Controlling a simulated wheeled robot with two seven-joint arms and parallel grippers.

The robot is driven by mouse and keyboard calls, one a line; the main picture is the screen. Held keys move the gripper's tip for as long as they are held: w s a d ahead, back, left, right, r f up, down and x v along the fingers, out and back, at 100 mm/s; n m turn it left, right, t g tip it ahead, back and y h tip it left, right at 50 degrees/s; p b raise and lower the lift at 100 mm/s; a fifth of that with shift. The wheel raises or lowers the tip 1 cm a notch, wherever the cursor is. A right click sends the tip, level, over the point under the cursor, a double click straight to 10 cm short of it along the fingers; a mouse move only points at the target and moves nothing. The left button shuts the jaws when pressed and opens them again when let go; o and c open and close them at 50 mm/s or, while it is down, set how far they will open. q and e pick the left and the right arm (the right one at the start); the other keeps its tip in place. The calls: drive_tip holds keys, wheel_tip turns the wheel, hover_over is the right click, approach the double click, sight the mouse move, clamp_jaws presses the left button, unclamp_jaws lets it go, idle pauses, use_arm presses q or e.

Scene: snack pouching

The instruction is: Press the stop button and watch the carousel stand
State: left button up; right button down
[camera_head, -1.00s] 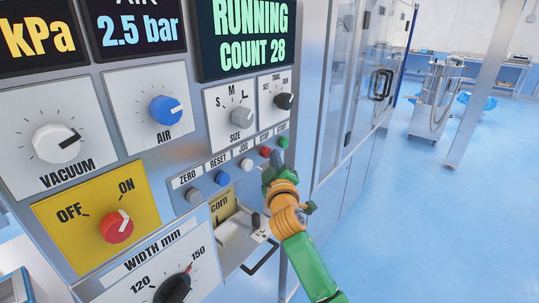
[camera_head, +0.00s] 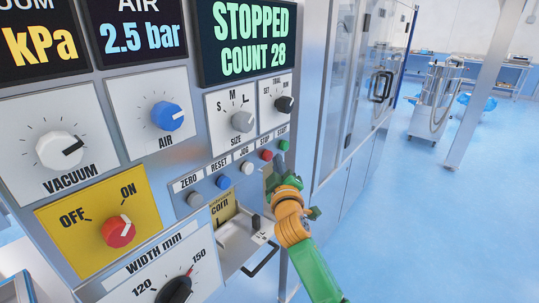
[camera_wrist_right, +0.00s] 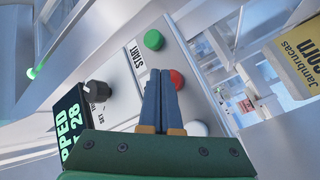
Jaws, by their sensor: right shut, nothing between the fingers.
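The red stop button (camera_head: 266,155) sits on the panel under the label STOP, between the white jog button (camera_head: 247,166) and the green start button (camera_head: 284,145). The display (camera_head: 245,40) reads STOPPED, COUNT 28. My right gripper (camera_head: 272,170) is shut and empty, just below and in front of the red button. In the right wrist view its closed fingertips (camera_wrist_right: 159,75) overlap the left side of the red button (camera_wrist_right: 177,79); I cannot tell whether they touch. The carousel is not identifiable in these frames. My left gripper is not in view.
Left on the panel are the vacuum knob (camera_head: 60,150), the air knob (camera_head: 167,116) and the red on/off switch (camera_head: 118,231). The width knob (camera_head: 173,291) is below. A glass-doored cabinet (camera_head: 350,85) stands to the right. The blue floor (camera_head: 430,230) beyond is open.

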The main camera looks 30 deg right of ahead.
drive_tip(key=shift+s, duration=0.15)
drive_tip(key=s, duration=0.1)
drive_tip(key=s+d+p, duration=0.1)
drive_tip(key=s, duration=0.1)
drive_tip(key=s+d+p, duration=0.1)
drive_tip(key=shift+s, duration=0.3)
idle(0.7)
